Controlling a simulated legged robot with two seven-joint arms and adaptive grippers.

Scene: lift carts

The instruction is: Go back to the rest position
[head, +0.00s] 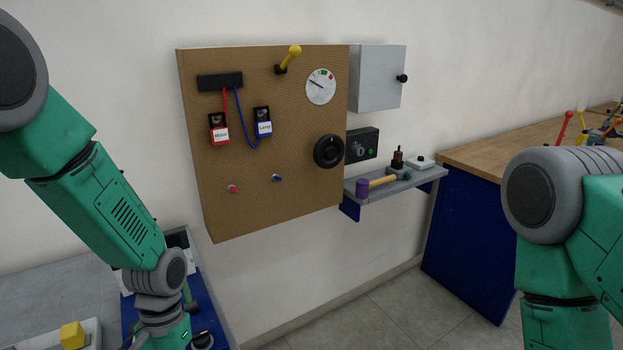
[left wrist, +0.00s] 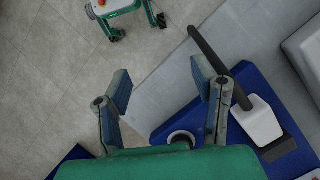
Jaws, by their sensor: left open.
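My left arm comes in from the left in the head view and hangs down over the blue cart (head: 208,290) at the lower left; its fingers are not clear there.
A brown board (head: 270,180) with switches, a dial and a black knob hangs on the wall. A grey shelf (head: 420,180) holds a purple-headed hammer (head: 376,185). A wooden-topped bench (head: 500,155) stands at the right. A yellow block (head: 72,335) is at lower left. Floor between is clear.

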